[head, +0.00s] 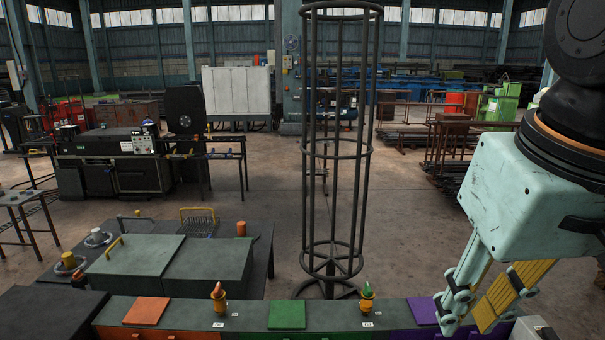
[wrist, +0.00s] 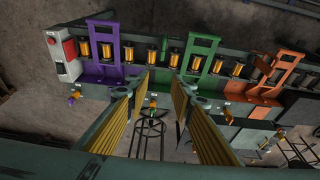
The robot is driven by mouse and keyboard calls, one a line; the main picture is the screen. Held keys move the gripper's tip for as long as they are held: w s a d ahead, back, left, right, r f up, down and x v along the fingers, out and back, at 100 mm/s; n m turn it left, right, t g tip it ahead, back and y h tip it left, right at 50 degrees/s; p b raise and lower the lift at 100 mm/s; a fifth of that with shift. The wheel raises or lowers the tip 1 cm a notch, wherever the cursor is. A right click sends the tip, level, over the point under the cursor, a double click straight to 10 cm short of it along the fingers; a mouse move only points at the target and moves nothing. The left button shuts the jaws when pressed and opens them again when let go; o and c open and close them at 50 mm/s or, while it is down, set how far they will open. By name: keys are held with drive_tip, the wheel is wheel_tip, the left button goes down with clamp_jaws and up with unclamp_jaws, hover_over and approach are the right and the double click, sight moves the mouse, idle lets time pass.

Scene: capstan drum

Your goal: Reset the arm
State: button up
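My gripper (head: 468,318) hangs at the lower right of the head view, over the right part of the bench by the purple panel. Its pale green fingers carry yellow ribbed pads. In the wrist view the fingers (wrist: 160,85) stand apart with a clear gap and nothing held between them. The bench (head: 393,312) runs along the bottom of the head view. It bears an orange panel (head: 147,311), a green panel (head: 287,314) and a purple panel (head: 422,310). The gripper partly hides the bench's right end.
A tall dark cage frame (head: 338,152) stands on the floor behind the bench. A dark table (head: 262,240) with grey boxes stands at left. The wrist view shows several copper-coloured spools (wrist: 127,54) between purple, green and orange brackets. Open floor (head: 420,240) lies right of the cage.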

drive_tip(key=s+f, duration=0.3)
drive_tip(key=s, duration=0.2)
drive_tip(key=shift+s+t+b, duration=0.35)
drive_tip(key=shift+t+b, duration=0.05)
idle(1.0)
